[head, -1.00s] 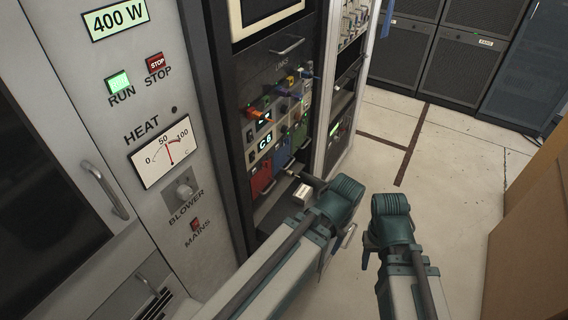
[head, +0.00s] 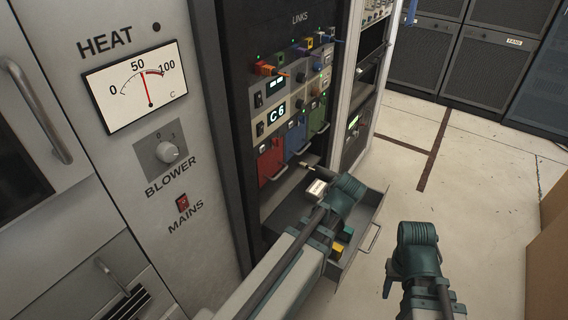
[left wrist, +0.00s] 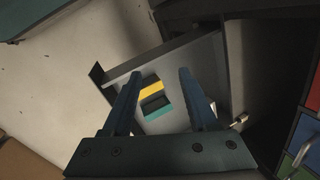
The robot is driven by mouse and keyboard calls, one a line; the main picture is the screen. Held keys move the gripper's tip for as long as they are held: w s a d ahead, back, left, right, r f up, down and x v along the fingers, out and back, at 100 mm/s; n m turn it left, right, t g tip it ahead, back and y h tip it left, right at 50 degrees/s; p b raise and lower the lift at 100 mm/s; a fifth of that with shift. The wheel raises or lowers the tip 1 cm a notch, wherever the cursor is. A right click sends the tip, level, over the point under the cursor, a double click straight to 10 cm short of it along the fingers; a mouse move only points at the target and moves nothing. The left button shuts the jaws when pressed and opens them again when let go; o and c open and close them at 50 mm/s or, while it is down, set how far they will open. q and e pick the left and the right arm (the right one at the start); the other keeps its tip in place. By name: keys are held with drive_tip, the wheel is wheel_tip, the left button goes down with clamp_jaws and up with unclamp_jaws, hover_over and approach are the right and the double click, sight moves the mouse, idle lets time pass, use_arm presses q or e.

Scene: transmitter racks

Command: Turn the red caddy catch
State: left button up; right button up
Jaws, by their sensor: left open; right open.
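The red caddy (head: 270,160) sits at the left end of a row of caddies in the dark rack, beside the blue caddy (head: 296,137) and the green caddy (head: 318,117). A thin metal handle-like catch (head: 279,174) shows on its front. My left arm reaches toward the rack, just below and right of the red caddy; its jaws are hidden in the head view. In the left wrist view my left gripper (left wrist: 160,73) is open and empty above an open drawer. My right gripper (head: 388,281) is partly seen low over the floor, apart from the rack.
The open grey drawer (head: 371,211) juts out below the caddies and holds a yellow block (left wrist: 152,89) with dark and teal parts. Link plugs (head: 268,69) stick out above. A cardboard-brown box (head: 548,255) stands at right. Floor between is clear.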

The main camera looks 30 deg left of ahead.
use_arm(q)
drive_tip(key=w+a+m+y, duration=0.3)
drive_tip(key=a+y, duration=0.1)
drive_tip(key=m+y, duration=0.9)
drive_tip(key=y, duration=0.1)
approach(275, 144)
drive_tip(key=w+a, duration=0.1)
drive_tip(key=a, duration=0.7)
drive_tip(key=shift+f+t+b, duration=0.15)
drive_tip(key=shift+t+b, duration=0.15)
drive_tip(key=shift+t, duration=0.1)
clamp_jaws()
